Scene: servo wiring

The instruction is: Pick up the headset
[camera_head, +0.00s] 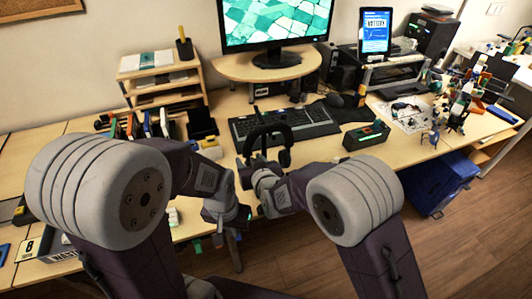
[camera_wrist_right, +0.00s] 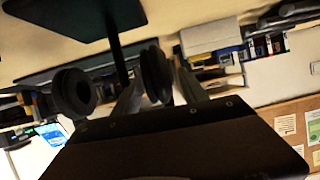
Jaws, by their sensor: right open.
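The black headset (camera_head: 284,157) hangs upright at the front of the desk, below the keyboard. In the right wrist view its two round ear cups, a nearer one (camera_wrist_right: 155,72) and a farther one (camera_wrist_right: 73,92), show on either side of a dark stand post (camera_wrist_right: 117,45).
A keyboard (camera_head: 308,121) and a monitor (camera_head: 275,25) are behind the headset. A dark box with a green display (camera_head: 366,136) stands to its right. A wooden shelf (camera_head: 160,75) and several upright books (camera_head: 140,126) are at left. A blue bin (camera_head: 435,185) is on the floor.

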